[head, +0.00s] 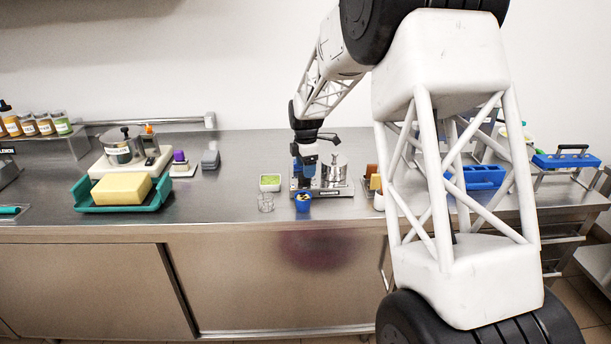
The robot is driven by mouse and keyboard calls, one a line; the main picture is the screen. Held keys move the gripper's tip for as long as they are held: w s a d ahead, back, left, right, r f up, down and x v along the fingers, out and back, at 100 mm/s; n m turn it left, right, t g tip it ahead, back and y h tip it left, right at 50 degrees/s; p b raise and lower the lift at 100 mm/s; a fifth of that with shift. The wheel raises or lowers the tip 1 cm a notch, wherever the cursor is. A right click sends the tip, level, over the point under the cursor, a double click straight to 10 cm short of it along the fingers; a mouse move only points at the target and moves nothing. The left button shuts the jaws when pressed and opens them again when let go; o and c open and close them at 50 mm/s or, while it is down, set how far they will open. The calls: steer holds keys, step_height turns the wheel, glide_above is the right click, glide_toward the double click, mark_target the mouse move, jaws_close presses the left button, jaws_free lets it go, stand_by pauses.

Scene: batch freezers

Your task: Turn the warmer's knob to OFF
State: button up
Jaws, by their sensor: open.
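A low metal unit (345,191) with a dark front label stands on the counter at the middle; I take it to be the warmer, but its label is too small to read surely. A lidded steel pot (335,170) stands on it. My gripper (303,182) points down at the unit's left part, with blue fingers that are open. It covers that part of the unit, and I cannot tell whether it touches it. I cannot make out the knob or its setting.
A small blue cup (303,202), a glass (265,203) and a green-filled dish (270,182) stand close by. At left are a teal tray (85,196) with a yellow block and a pot labelled chocolate (122,150). My arm hides much at right.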

steer(key=shift+f, duration=1.8)
steer(key=c, duration=0.9)
